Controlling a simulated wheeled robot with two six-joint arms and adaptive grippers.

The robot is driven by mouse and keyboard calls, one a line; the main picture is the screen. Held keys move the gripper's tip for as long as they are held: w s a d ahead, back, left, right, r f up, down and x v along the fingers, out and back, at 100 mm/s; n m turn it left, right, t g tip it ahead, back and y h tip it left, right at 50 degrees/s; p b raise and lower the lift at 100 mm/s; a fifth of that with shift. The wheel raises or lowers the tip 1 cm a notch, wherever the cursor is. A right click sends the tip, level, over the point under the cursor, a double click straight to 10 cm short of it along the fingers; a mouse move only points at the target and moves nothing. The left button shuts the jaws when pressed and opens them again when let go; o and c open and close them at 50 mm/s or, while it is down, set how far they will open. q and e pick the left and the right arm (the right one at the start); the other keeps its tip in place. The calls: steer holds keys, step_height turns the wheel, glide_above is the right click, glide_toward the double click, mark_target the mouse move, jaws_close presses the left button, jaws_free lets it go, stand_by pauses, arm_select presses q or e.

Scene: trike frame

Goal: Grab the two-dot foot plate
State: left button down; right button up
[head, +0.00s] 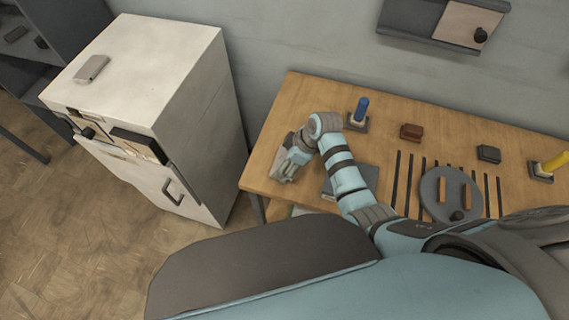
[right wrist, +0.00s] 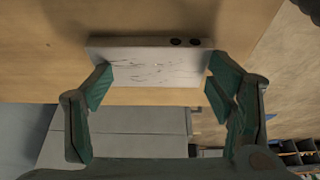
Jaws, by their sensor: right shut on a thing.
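The two-dot foot plate (right wrist: 150,66) is a pale, scuffed rectangular plate in the right wrist view. Two dark dots show at the right end of its far edge. My right gripper (right wrist: 158,86) is shut on it, with one green-padded finger at each end of the plate. The wooden table top lies behind the plate; I cannot tell whether the two touch. In the head view my right gripper (head: 287,170) is over the left end of the wooden table (head: 272,145), and the plate is hard to make out there. My left gripper is not in view.
On the table are a blue peg on a base (head: 361,110), a brown block (head: 411,131), a dark block (head: 489,153), dark slats, a round grey disc (head: 437,190) and a yellow peg (head: 554,162).

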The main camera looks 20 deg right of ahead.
steer(key=shift+s+d+f, duration=0.15)
steer(key=shift+r, duration=0.25)
steer(key=shift+c, duration=1.3)
steer(key=shift+w+r+p, duration=0.2)
steer(key=shift+r+p, duration=0.2)
steer(key=shift+r, duration=0.3)
jaws_close()
steer(key=r, duration=0.1)
steer(key=r+p, duration=0.1)
steer(key=r, duration=0.3)
steer(key=shift+w+d, duration=0.1)
steer(key=shift+w, duration=0.3)
step_height(320, 180, up, 13)
steer(key=p, duration=0.2)
steer(key=shift+s+p, duration=0.15)
steer(key=shift+p, duration=0.2)
steer(key=c, duration=0.5)
jaws_free()
steer(key=shift+c, duration=0.2)
steer(key=o, duration=1.8)
steer(key=shift+o, duration=0.6)
